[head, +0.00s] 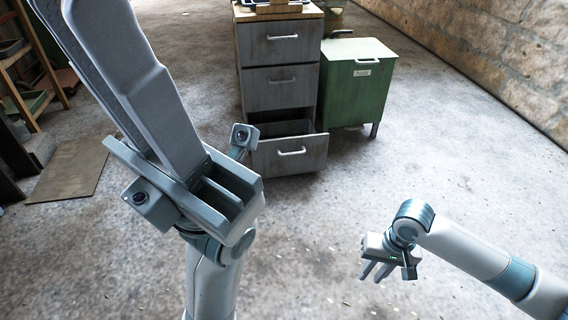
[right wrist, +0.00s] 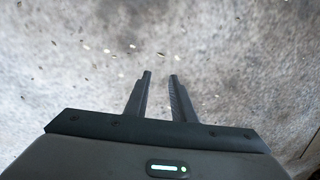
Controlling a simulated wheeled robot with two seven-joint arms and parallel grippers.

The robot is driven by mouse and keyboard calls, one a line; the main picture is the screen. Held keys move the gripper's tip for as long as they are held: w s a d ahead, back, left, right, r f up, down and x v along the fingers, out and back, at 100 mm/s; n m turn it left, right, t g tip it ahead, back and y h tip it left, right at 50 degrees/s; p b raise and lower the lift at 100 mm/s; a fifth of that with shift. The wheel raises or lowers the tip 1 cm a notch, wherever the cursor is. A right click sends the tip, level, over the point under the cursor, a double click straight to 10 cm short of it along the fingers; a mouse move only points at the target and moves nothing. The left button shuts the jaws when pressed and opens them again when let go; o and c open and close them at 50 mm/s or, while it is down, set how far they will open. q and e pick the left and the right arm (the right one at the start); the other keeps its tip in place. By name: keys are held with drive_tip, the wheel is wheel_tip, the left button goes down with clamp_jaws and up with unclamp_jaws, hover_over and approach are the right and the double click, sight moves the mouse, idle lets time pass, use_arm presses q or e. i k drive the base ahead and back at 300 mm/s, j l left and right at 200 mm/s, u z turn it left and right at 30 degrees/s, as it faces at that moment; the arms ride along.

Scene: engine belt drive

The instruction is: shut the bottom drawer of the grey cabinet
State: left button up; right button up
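The grey cabinet (head: 279,88) stands at the top centre of the head view. Its bottom drawer (head: 262,157) is pulled out toward me, with the dark inside showing behind its front and a silver handle (head: 291,152) on it. My left gripper (head: 95,15) rises large and close to the camera at the left, pointing up, apart from the drawer. Its fingers overlap in this view, so their gap cannot be judged. My right gripper (head: 373,272) is low over the floor, right of and nearer than the drawer. The right wrist view shows its fingers (right wrist: 160,76) apart and empty.
A green cabinet (head: 360,85) stands against the grey cabinet's right side. The two upper drawers (head: 281,42) are shut. A wooden shelf (head: 30,80) and a flat board (head: 70,170) are at the left. The floor (head: 420,150) before the drawer and to the right is clear.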

sight(292, 147)
drive_tip(key=i+j+u, duration=0.15)
drive_tip(key=i, duration=0.4)
drive_tip(key=i+u, duration=0.15)
drive_tip(key=i, duration=0.4)
